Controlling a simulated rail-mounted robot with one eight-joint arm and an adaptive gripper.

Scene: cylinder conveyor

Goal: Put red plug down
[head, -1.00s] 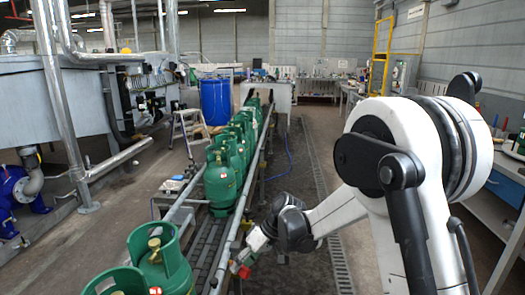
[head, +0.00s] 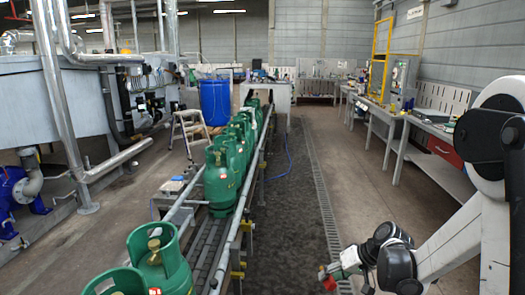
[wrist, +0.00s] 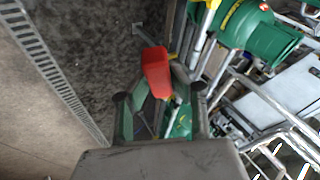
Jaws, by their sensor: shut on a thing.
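The red plug (wrist: 156,72) is held between the fingers of my gripper (wrist: 158,105) in the wrist view. In the head view the red plug (head: 328,279) shows small at the tip of my gripper (head: 334,272), low in the picture. My gripper is shut on the plug and is to the right of the conveyor, apart from it. It appears to be over the floor near the drain grate. The part of the plug between the fingers is partly hidden.
A conveyor (head: 213,245) with several green gas cylinders (head: 220,180) runs along the left. A blue barrel (head: 214,101) and a step ladder (head: 190,130) stand beyond it. Workbenches (head: 440,135) line the right side. A drain grate (head: 325,215) crosses the open floor.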

